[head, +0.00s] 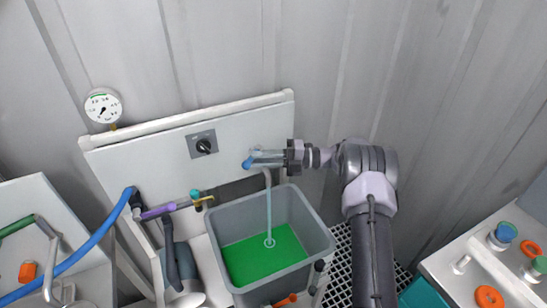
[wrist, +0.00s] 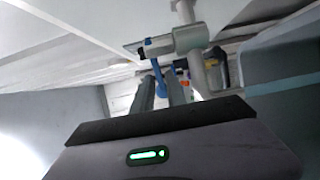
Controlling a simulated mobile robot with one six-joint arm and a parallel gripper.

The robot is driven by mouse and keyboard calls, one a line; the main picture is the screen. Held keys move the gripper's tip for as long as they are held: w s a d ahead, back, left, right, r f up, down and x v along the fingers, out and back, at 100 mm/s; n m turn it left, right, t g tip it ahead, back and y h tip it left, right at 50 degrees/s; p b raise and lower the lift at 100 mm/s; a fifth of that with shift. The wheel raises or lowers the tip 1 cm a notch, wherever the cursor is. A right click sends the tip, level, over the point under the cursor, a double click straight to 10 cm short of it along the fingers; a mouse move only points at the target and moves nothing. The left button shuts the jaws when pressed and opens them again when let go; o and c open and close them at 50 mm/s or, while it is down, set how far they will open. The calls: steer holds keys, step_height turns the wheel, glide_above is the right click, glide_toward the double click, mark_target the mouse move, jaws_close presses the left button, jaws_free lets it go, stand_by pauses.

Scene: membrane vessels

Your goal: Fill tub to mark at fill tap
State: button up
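The grey tub (head: 323,238) stands under the fill tap (head: 266,167), which also shows in the wrist view (wrist: 188,38). A stream of water (head: 269,205) runs from the tap into the tub. It lands on a flat green surface (head: 245,262) inside, with a small ring where it hits. I cannot make out a fill mark. The tap's blue handle (head: 249,162) is at my gripper's fingertips (head: 268,156).
A round gauge (head: 102,105) and a black knob (head: 204,146) are at the back panel. A purple pipe with a teal-topped valve (head: 195,194) and a blue hose (head: 95,240) lie left. A bench (head: 480,270) with orange rings is right. A floor grate (head: 340,270) lies beside the tub.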

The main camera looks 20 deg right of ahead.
steer(key=p+v, duration=0.1)
steer(key=v, duration=1.6)
steer(key=shift+p, duration=0.4)
steer(key=shift+r, duration=0.15)
stand_by(5.8)
